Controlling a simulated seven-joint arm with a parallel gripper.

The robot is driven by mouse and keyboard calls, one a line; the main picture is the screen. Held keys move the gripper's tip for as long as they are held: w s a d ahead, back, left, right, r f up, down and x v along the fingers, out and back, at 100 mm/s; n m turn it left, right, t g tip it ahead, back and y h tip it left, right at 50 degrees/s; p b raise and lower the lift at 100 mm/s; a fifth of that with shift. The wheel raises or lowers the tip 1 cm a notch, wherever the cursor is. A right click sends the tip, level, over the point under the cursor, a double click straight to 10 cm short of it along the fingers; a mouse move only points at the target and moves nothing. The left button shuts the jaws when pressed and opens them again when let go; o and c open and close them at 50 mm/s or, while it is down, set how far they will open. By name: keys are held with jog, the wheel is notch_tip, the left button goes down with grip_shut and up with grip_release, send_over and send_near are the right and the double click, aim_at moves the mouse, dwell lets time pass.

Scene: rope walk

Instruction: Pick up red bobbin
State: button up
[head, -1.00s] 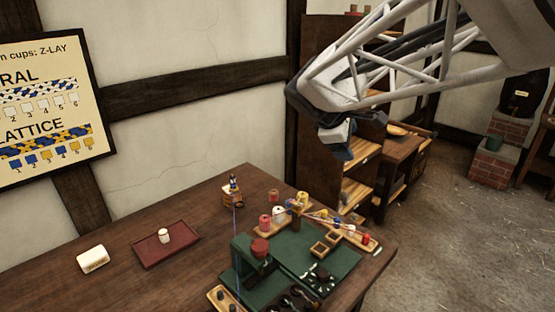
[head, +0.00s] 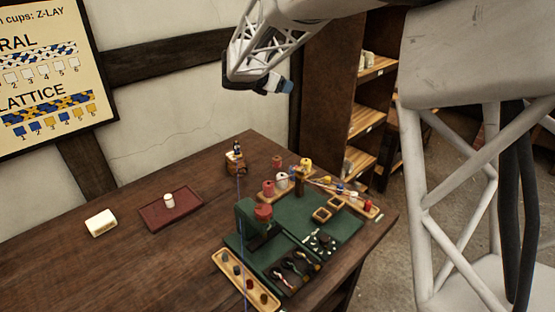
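Several red items show on the bench. A small red bobbin (head: 369,205) stands at the right end of a wooden strip. A larger pinkish-red spool (head: 268,188) stands at the left of a spool row. A reddish spool (head: 277,162) stands behind it, and a red round piece (head: 263,211) tops the green stand. I cannot tell from looks alone which is the task's bobbin. My gripper (head: 284,87) is in the air above the back of the bench, apart from all of them. Its fingers are too small and dark to tell open from shut.
A green board (head: 330,235) holds small wooden frames and tools. A wooden tray (head: 246,283) with dark pegs lies at its front left. A dark red tray (head: 180,217) with a white spool and a white block (head: 101,222) lie left. A shelf (head: 372,70) stands behind.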

jog(key=w+a+f+n+t, duration=0.1)
jog(key=w+a+f+n, duration=0.1)
jog(key=w+a, duration=0.15)
send_near(274, 161)
jog(key=x, duration=0.4)
jog(key=shift+w+d, duration=0.2)
jog(key=shift+d, duration=0.05)
jog(key=shift+w, duration=0.1)
jog(key=shift+x, duration=1.2)
jog(key=shift+w+d+f, duration=0.1)
jog(key=shift+f, duration=0.05)
jog(key=shift+y, duration=0.3)
jog(key=shift+x, duration=2.45)
jog(key=c, duration=1)
